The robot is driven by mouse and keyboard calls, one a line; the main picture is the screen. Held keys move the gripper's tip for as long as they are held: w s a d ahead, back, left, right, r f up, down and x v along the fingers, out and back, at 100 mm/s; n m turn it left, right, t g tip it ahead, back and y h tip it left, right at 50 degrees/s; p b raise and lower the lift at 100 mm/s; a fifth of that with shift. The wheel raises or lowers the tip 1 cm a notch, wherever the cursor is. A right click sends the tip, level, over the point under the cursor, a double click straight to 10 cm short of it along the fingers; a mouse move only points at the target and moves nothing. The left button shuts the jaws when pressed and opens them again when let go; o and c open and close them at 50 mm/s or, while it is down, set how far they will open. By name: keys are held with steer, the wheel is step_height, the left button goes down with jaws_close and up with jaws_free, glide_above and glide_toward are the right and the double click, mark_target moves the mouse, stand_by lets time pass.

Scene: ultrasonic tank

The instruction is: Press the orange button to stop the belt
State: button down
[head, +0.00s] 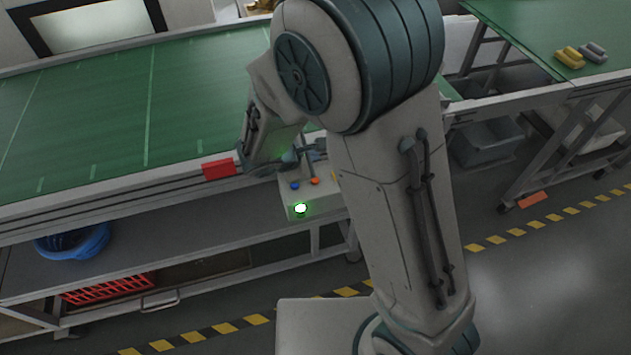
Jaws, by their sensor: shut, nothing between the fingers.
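The orange button (315,181) is a small round knob on top of a pale grey control box (325,200) at the belt's front edge, in the middle of the head view. A blue button (295,185) sits to its left, and a bright green lamp (300,209) glows on the box's front face. My gripper (310,151) is shut and empty, above and behind the buttons in the picture. It looks apart from the orange button. My arm hides the right part of the box.
The green belt (100,110) stretches left, with a red block (218,169) at its front edge. Another green-topped table (540,40) stands at right, bearing yellow (569,58) and grey pieces (594,52).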

steer(key=b, duration=0.3)
glide_above(315, 180)
steer(key=f, duration=0.4)
steer(key=shift+s+a+f, duration=0.25)
steer(key=shift+a, duration=0.15)
steer(key=shift+f+b, duration=0.65)
steer(key=shift+b, duration=0.05)
steer(key=shift+f, duration=0.1)
stand_by(0.6)
steer(key=shift+f+b, duration=0.3)
steer(key=shift+b, duration=0.35)
steer(key=shift+f+b, duration=0.45)
steer(key=shift+b, duration=0.05)
stand_by(0.4)
steer(key=shift+r, duration=0.2)
steer(key=shift+r+p, duration=0.5)
steer(key=shift+r, duration=0.15)
steer(key=shift+r, duration=0.15)
